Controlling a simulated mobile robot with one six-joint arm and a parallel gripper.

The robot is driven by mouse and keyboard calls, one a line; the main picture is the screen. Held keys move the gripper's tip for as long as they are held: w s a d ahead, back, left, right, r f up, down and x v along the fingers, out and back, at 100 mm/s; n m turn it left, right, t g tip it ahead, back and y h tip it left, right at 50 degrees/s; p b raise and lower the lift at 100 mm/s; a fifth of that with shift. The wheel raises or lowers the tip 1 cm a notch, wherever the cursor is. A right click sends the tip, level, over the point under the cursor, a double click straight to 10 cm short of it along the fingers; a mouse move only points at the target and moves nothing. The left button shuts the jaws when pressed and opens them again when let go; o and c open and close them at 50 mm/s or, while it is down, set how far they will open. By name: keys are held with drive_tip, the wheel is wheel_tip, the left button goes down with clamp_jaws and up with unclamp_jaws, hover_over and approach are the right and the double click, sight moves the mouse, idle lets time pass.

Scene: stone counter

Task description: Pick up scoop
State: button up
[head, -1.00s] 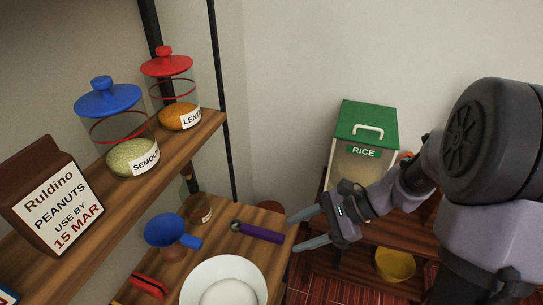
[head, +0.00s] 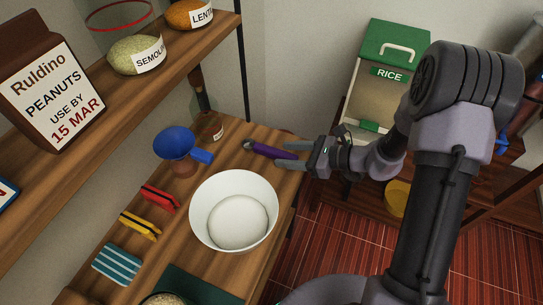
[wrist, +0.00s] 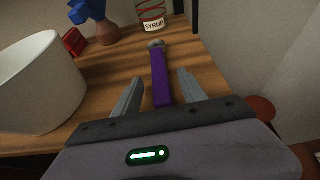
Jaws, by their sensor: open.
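The scoop (head: 268,150) has a purple handle and a small metal head. It lies on the wooden shelf board near its right edge, its head pointing left in the head view. In the wrist view the scoop (wrist: 161,78) runs away from me, with the metal head at the far end. My gripper (head: 284,155) is open, with its fingers pointing left toward the scoop. In the wrist view my gripper (wrist: 160,82) has one finger on each side of the purple handle, with gaps visible on both sides. Whether the fingers are at handle height is unclear.
A white bowl (head: 205,232) stands close to the scoop. Red (head: 160,197) and yellow (head: 140,225) clips lie left. An upper shelf (head: 150,95) overhangs the left side.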

drive_tip(key=shift+x, duration=1.15)
drive_tip(key=shift+d, duration=0.1)
clamp_jaws()
wheel_tip(320, 180, up, 10)
drive_tip(key=p, duration=0.4)
